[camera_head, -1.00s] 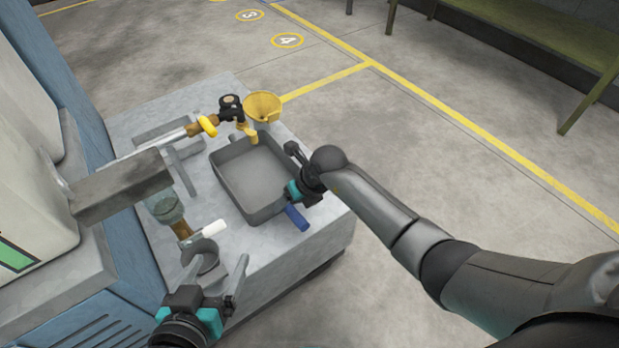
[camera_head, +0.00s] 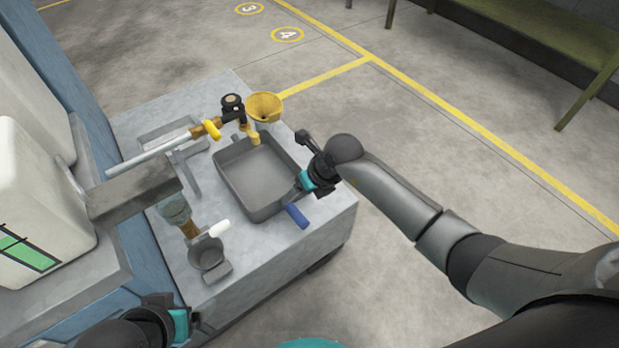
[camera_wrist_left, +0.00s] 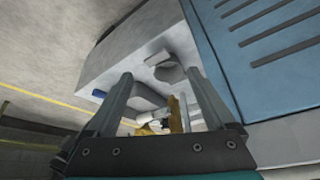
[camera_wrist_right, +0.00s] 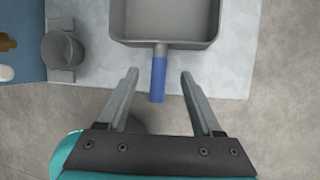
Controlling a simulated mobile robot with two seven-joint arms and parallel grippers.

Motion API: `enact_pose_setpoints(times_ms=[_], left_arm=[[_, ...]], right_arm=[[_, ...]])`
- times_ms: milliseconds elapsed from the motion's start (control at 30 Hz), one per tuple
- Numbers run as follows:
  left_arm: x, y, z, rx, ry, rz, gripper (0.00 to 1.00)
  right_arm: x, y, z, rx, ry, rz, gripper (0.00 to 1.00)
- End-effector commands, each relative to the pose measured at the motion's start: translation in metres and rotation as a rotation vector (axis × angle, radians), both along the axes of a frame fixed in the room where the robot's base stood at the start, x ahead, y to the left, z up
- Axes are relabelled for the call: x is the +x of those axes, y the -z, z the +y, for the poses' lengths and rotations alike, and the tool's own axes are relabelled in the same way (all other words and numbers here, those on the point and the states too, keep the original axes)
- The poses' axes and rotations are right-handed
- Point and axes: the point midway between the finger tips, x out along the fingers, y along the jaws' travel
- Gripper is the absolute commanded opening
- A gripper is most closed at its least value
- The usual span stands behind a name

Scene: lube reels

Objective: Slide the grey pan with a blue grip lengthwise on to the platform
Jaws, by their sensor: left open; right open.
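The grey pan (camera_head: 258,184) is a shallow rectangular tray lying flat on a grey bench top (camera_head: 332,217). Its blue grip (camera_head: 297,216) points to the lower right, near the bench edge. I cannot tell which surface counts as the platform. My right gripper (camera_head: 304,182) is over the pan's right side in the head view. In its wrist view its open fingers (camera_wrist_right: 158,76) flank the blue grip with a gap on both sides. My left gripper (camera_head: 184,326) is at the lower left, partly hidden; its wrist view shows open, empty fingers (camera_wrist_left: 158,78).
A yellow funnel (camera_head: 264,106) and a brass tap with a yellow handle (camera_head: 212,130) stand at the pan's far side. A grey cup (camera_head: 207,253) and a white-handled tap (camera_head: 219,228) are left of the pan. Floor right of the bench is clear.

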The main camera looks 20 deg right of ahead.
Motion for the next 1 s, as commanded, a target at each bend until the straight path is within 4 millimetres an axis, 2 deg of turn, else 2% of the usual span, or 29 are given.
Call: enact_pose_setpoints(times_ms=[33, 300, 533, 1000], left_arm=[[-0.004, -0.003, 0.005, 0.014, -0.01, 0.036, 0.88], [-0.004, 0.034, 0.003, 0.017, -0.005, 0.082, 0.88], [-0.006, 0.055, 0.003, 0.02, -0.004, 0.109, 0.88], [-0.008, 0.064, 0.004, 0.021, -0.003, 0.117, 0.88]], right_arm=[[-0.002, -0.009, -0.002, -0.002, -0.001, 0.0, 0.67], [-0.011, -0.031, -0.01, -0.002, -0.001, 0.001, 0.67], [-0.015, -0.045, -0.014, -0.001, -0.001, 0.001, 0.67], [-0.018, -0.049, -0.015, 0.006, 0.001, 0.003, 0.67]])
